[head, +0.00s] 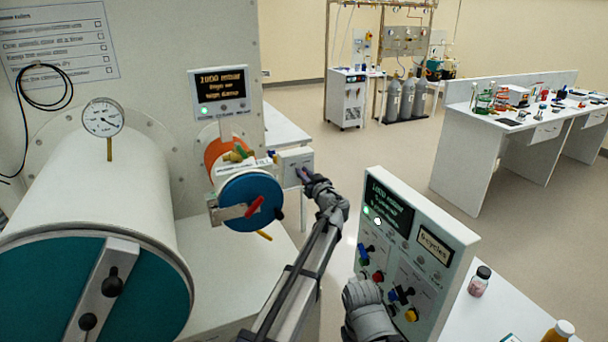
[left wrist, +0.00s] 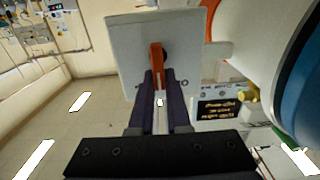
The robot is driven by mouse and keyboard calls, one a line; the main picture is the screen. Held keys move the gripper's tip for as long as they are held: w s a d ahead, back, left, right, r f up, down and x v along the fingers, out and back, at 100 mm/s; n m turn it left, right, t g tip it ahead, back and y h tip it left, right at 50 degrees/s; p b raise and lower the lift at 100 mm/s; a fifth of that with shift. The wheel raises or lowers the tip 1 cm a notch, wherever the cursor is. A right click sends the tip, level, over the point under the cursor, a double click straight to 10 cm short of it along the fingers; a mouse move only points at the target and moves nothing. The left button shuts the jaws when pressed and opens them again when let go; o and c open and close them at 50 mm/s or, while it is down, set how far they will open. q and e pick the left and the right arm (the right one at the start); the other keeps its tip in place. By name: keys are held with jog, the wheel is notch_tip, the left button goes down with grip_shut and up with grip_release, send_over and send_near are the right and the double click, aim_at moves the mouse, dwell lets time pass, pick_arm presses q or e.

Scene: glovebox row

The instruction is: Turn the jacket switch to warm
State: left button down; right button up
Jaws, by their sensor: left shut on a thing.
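The jacket switch is a small pale box (head: 295,160) on the side of the small blue-doored chamber (head: 250,200) in the head view. In the left wrist view its plate (left wrist: 120,45) fills the top middle, with an orange lever (left wrist: 156,56) standing out from it. My left gripper (head: 303,176) reaches the front of the box. In the left wrist view its dark fingers (left wrist: 158,82) are shut on the lever's near end. The marks on the plate are partly hidden by the fingers and too small to read.
A large teal-doored chamber (head: 80,280) with a gauge stands at left. A control panel (head: 425,250) with knobs stands right of my left arm, with a small bottle (head: 479,281) beside it. A dark display (head: 220,85) sits above the small chamber. Open floor lies beyond.

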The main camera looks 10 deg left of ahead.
dwell(0.3)
pick_arm(q)
jog(key=shift+w+d+f+m, duration=0.1)
jog(key=shift+d+m, duration=0.05)
jog(key=shift+m, duration=0.8)
jog(key=shift+w+d+m, duration=0.1)
jog(key=shift+d+m, duration=0.1)
jog(key=shift+m, duration=0.8)
jog(key=shift+w+d+f+m, duration=0.1)
jog(key=shift+d+m, duration=0.05)
jog(key=shift+m, duration=0.8)
jog(key=c, duration=0.9)
grip_release()
jog(key=v, duration=0.7)
jog(key=shift+s+d, duration=0.25)
jog(key=shift+s, duration=0.1)
